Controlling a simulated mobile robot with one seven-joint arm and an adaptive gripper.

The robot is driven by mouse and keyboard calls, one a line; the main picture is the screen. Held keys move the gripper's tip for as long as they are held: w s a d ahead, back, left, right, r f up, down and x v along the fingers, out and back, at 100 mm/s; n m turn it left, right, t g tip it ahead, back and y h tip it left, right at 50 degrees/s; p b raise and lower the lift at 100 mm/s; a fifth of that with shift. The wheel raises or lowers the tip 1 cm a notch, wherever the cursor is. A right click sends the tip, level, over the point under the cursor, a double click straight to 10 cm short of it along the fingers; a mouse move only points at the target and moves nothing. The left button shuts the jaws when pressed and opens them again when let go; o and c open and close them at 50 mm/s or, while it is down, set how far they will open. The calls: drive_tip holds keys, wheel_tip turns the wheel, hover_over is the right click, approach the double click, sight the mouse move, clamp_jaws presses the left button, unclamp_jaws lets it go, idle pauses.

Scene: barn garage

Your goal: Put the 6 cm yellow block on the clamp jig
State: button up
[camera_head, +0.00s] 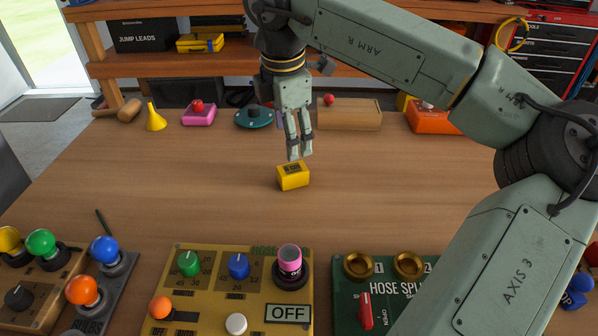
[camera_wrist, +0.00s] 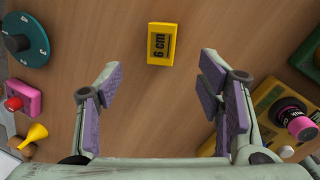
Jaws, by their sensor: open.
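The yellow block (camera_head: 293,178) lies on the bare middle of the wooden bench. In the wrist view the block (camera_wrist: 162,43) shows its "6 cm" label and lies ahead of the fingertips, apart from them. My gripper (camera_head: 299,155) points down just above and behind the block in the head view. In the wrist view my gripper (camera_wrist: 160,72) has its purple-padded fingers wide apart with nothing between them. I cannot tell which thing is the clamp jig; none in view is labelled so.
Along the back edge stand a yellow funnel (camera_head: 155,118), a pink box (camera_head: 199,116), a teal dial (camera_head: 254,117), a wooden box (camera_head: 349,115) and an orange box (camera_head: 431,120). Panels with knobs line the front, including a yellow hose panel (camera_head: 205,290) and a green panel (camera_head: 345,265). The bench around the block is clear.

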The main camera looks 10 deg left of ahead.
sight(293, 169)
drive_tip(key=f, duration=0.3)
drive_tip(key=w+f+p, duration=0.1)
drive_tip(key=f, duration=0.2)
drive_tip(key=f+p, duration=0.1)
drive_tip(key=f, duration=0.2)
drive_tip(key=shift+w+f, duration=0.2)
drive_tip(key=shift+w, duration=0.05)
drive_tip(key=c, duration=1.4)
